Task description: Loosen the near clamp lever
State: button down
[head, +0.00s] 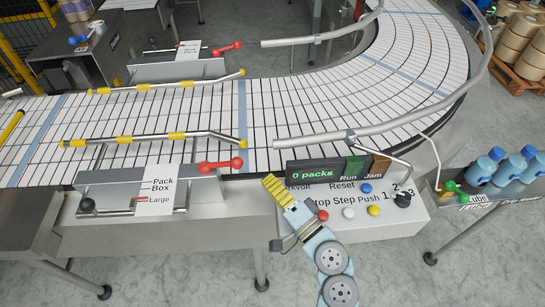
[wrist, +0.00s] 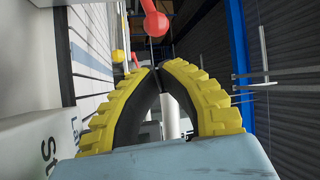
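The near clamp lever (head: 221,165) is a red bar with rounded ends. It sits at the right end of the near guide-rail block (head: 150,190), on the conveyor's near side. In the wrist view a red lever with a ball end (wrist: 155,24) shows just beyond my fingertips, at the top. My gripper (head: 268,180) has yellow ribbed fingers and is to the right of the near lever and a little below it in the head view, apart from it. In the wrist view the gripper's fingertips (wrist: 159,70) meet, with nothing seen held between them.
The far clamp lever (head: 227,48) is across the conveyor (head: 200,120). The control box (head: 345,205), with its buttons and "0 packs" display (head: 314,173), is close right of my gripper. A curved guide rail (head: 310,142) runs above the belt. Blue bottles (head: 510,165) stand at right.

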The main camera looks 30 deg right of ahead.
aim_at(220, 164)
jog(key=d+p+x, duration=0.1)
jog(key=p+x, duration=0.1)
jog(key=x, duration=0.7)
jog(key=shift+w+a+p, duration=0.3)
jog(key=shift+w+a, duration=0.05)
jog(key=shift+a, duration=0.1)
jog(key=shift+s, duration=0.1)
